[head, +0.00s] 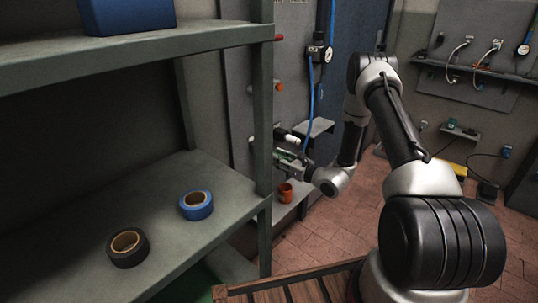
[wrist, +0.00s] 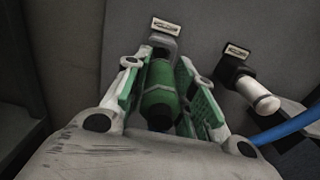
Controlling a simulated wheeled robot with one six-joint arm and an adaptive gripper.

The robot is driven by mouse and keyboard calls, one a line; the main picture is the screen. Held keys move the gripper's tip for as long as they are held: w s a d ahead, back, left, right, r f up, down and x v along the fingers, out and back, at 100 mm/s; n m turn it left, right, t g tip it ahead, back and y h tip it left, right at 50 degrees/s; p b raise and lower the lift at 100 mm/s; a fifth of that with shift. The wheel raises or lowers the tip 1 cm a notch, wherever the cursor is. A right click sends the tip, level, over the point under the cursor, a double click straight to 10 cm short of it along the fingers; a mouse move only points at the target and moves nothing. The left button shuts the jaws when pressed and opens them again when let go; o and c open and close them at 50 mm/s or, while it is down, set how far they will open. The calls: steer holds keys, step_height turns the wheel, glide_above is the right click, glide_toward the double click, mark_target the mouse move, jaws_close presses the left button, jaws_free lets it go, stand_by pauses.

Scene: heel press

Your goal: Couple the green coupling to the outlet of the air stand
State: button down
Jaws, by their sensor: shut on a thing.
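My gripper (head: 290,157) is at the upright grey panel of the air stand, low beside the shelf post. In the wrist view my gripper (wrist: 158,92) has its green-padded fingers on either side of the green coupling (wrist: 159,82) and is shut on it. I cannot tell whether the two are joined. The coupling's near end is partly hidden by the gripper body.
A white cylindrical fitting (wrist: 262,97) on a dark mount is right of the coupling, with a blue hose (wrist: 292,125) below. A shelf (head: 165,215) holds blue tape (head: 184,206) and black tape (head: 113,252). An orange cup (head: 285,192) stands below my gripper.

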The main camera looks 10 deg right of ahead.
steer(key=shift+s+d, duration=0.3)
steer(key=shift+s, duration=0.1)
steer(key=shift+s+d, duration=0.1)
step_height(320, 180, up, 24)
steer(key=s+d, duration=0.1)
steer(key=s, duration=0.1)
steer(key=shift+s+d, duration=0.3)
steer(key=shift+d, duration=0.1)
stand_by(2.2)
steer(key=shift+w+a, duration=0.1)
steer(key=shift+w, duration=0.05)
steer(key=shift+x, duration=2.35)
steer(key=shift+x, duration=1)
